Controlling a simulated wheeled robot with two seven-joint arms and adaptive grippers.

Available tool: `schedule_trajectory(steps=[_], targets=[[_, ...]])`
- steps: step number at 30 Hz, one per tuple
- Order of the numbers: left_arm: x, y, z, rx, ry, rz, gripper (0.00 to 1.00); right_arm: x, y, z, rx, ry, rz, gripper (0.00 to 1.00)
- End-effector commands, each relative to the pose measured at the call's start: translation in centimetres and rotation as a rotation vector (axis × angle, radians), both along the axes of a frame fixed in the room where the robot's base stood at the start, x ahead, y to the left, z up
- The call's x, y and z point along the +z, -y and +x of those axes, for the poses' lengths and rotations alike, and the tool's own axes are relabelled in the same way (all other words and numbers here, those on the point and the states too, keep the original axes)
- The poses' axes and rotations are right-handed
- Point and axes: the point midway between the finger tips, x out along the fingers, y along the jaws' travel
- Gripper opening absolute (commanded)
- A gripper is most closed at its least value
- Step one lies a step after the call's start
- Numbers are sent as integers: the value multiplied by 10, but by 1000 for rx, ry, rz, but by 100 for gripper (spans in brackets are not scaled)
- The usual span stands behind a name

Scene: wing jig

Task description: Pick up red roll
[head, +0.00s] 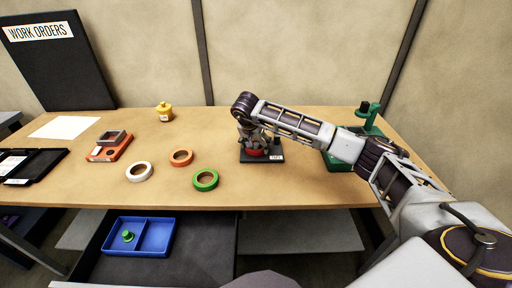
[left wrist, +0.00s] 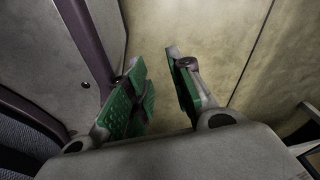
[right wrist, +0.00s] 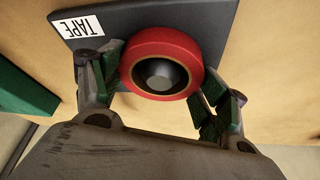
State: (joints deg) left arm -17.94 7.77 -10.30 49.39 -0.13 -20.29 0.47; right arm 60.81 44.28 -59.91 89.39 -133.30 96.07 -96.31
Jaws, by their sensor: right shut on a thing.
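The red roll (right wrist: 188,47) sits around a grey post on a dark plate labelled TAPE (right wrist: 222,15) in the right wrist view. In the head view the red roll (head: 254,153) shows low under my right gripper (head: 256,143), on the dark plate. My right gripper (right wrist: 162,85) has its green-padded fingers on both sides of the roll and is shut on it. My left gripper (left wrist: 165,92) is open and empty in the left wrist view, facing a plain wall. It does not show in the head view.
On the table lie a green roll (head: 205,180), an orange roll (head: 181,158) and a white roll (head: 139,172). A yellow object (head: 165,112) stands behind. A green stand (head: 368,122) is to the right. A blue tray (head: 112,244) is below the front edge.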

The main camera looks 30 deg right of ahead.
Motion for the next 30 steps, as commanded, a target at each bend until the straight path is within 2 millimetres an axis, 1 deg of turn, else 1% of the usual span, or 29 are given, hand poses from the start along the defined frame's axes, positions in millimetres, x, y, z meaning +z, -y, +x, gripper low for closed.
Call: schedule_trajectory(steps=[5,11,17,24,30], targets=[[-1,0,-8,0,-9,0,23,3,0,0,-1,2,0,50],[-2,-1,-13,0,-16,2,23,18,0,1,0,2,1,50],[-2,-1,-10,1,-13,1,23,44,0,1,0,3,0,50],[0,-1,0,0,0,1,23,77,0,0,-1,2,-1,50],[1,-1,6,0,7,0,23,95,0,0,0,1,0,50]])
